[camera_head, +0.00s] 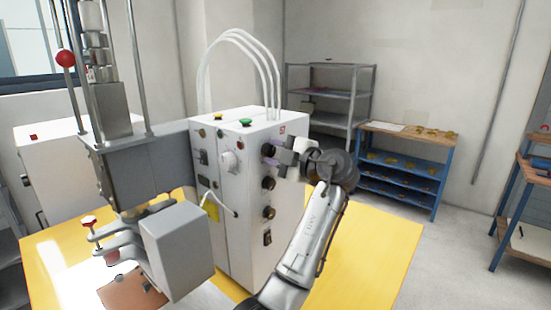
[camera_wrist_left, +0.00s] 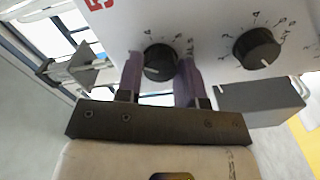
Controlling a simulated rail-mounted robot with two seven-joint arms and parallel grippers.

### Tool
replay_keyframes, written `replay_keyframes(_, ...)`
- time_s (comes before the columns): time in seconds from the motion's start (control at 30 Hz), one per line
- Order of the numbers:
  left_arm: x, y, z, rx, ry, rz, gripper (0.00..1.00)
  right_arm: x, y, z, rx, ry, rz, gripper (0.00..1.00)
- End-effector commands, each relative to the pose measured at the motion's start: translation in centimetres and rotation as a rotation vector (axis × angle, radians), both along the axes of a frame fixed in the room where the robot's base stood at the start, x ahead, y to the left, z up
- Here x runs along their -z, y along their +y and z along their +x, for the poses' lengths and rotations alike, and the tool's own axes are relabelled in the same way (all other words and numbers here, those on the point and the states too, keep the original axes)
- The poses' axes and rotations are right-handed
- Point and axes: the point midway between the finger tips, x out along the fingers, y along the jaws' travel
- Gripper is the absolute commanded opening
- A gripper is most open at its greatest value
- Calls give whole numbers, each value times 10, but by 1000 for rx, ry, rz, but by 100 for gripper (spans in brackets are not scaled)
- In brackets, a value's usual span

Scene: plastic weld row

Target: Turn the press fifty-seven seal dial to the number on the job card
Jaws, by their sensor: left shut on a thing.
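The white press control box (camera_head: 235,190) stands on the yellow bench, with a column of black dials on its right face. My left gripper (camera_head: 271,153) is at the topmost dial there, which it mostly hides in the head view. In the left wrist view my purple-grey fingers (camera_wrist_left: 160,76) stand on either side of this black dial (camera_wrist_left: 159,58), shut on it. Numbers ring the dial, too blurred to read surely. A second black dial (camera_wrist_left: 257,48) shows beside it, free. No dial name is legible, and I cannot make out a job card. My right gripper is not in view.
The grey press head (camera_head: 155,165) stands left of the box. White hoses (camera_head: 240,50) arch over the box. The yellow bench (camera_head: 375,245) is clear on the right. A blue shelf (camera_head: 400,170) and a grey rack (camera_head: 330,95) stand behind.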

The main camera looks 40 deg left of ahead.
Motion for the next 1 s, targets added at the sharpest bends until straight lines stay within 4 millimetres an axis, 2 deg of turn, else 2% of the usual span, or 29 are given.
replay_keyframes(0.6, 0, 0, -1, -1, -586, -3, 11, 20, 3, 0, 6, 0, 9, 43)
replay_keyframes(1.0, -1, 0, -1, 0, -895, -6, 11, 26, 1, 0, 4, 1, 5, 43)
